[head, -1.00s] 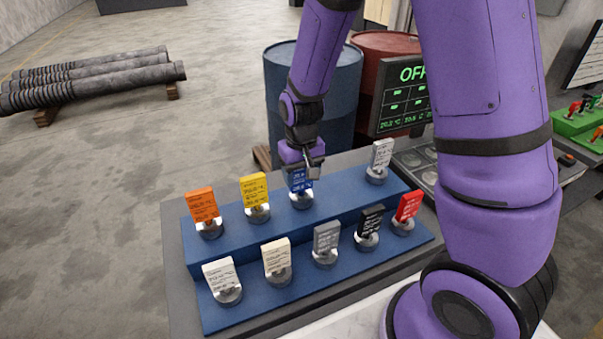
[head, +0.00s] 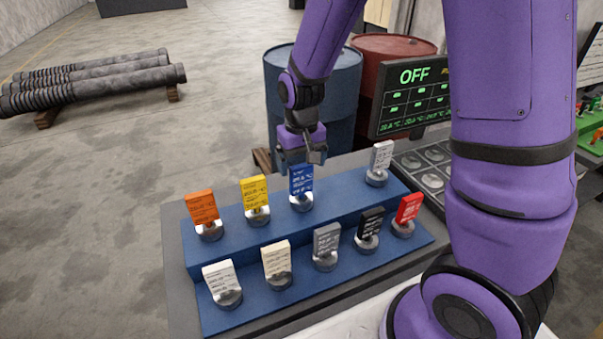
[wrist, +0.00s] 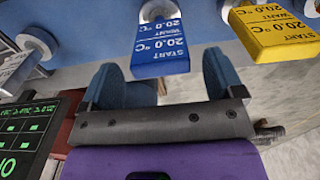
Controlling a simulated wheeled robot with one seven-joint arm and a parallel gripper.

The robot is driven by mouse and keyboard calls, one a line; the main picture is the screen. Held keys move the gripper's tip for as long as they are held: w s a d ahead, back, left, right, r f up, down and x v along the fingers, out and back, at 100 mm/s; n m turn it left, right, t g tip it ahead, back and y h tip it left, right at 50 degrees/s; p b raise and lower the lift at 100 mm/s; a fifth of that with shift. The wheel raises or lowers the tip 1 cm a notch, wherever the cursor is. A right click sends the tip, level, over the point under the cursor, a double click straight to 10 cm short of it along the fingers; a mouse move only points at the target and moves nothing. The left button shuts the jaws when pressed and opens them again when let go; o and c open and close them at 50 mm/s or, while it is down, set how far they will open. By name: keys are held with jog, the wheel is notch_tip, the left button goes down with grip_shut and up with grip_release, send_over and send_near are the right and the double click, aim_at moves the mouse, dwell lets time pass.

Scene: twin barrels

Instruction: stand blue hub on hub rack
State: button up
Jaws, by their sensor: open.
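The blue hub (head: 301,182) stands upright on the upper step of the blue hub rack (head: 235,234), between the yellow hub and a light grey hub. It has a blue plate with white text on a round metallic base. It also shows in the wrist view (wrist: 158,42). My gripper (head: 303,155) is open and empty, just above and behind the blue hub in the head view. In the wrist view my gripper (wrist: 160,80) has its two fingers apart, with the blue plate's end near the gap between them and not gripped.
An orange hub (head: 202,208), a yellow hub (head: 255,196) and a light grey hub (head: 380,158) share the upper step. The lower step holds several more, including a red hub (head: 408,210). A screen reading OFF (head: 408,95) and barrels (head: 345,85) stand behind.

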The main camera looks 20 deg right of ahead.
notch_tip(320, 180, up, 8)
jog(key=shift+f, duration=0.1)
jog(key=s+d+r+t, duration=0.2)
jog(key=s+d+r, duration=0.1)
jog(key=s+r, duration=0.5)
jog(key=s+d+r+t, duration=0.3)
jog(key=s+r, duration=0.5)
jog(key=s, duration=0.5)
jog(key=shift+d+r, duration=0.2)
jog(key=shift+d, duration=0.25)
